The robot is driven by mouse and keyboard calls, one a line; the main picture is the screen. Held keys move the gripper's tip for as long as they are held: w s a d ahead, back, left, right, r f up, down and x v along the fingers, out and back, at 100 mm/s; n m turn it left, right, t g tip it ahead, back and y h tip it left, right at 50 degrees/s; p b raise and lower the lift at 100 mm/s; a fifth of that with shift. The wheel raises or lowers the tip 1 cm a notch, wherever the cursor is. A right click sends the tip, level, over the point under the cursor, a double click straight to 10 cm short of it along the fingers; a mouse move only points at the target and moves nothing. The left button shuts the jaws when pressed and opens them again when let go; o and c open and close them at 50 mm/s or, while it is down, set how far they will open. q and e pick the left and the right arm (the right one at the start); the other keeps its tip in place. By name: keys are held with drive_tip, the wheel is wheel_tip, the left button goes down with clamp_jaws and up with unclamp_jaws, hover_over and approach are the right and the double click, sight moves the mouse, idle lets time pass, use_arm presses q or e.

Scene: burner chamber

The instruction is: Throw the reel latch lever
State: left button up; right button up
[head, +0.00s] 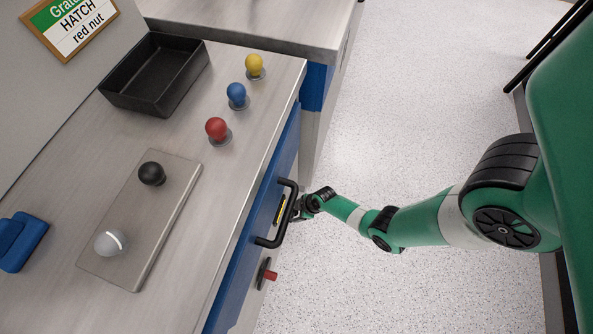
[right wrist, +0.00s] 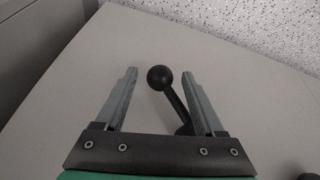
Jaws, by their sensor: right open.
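A lever with a black ball knob and a thin dark shaft (right wrist: 175,104) stands out from a grey panel in the right wrist view. No label shows on it, so I cannot confirm that it is the reel latch lever. My right gripper (right wrist: 160,73) is open, with the ball between its fingertips as seen here. The shaft runs close to the right finger; I cannot tell if they touch. In the head view, my right gripper (head: 299,207) is low at the cabinet front, beside the black bar handle (head: 291,184). The lever is not distinguishable there. My left gripper is out of view.
The countertop holds a black tray (head: 125,94), yellow (head: 254,64), blue (head: 237,92) and red (head: 216,128) knobs, and a plate (head: 150,235) with two balls. Open floor lies right.

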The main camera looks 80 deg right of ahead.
clamp_jaws()
idle(0.4)
drive_tip(key=shift+w+r, duration=0.1)
drive_tip(key=shift+w, duration=0.05)
idle(1.0)
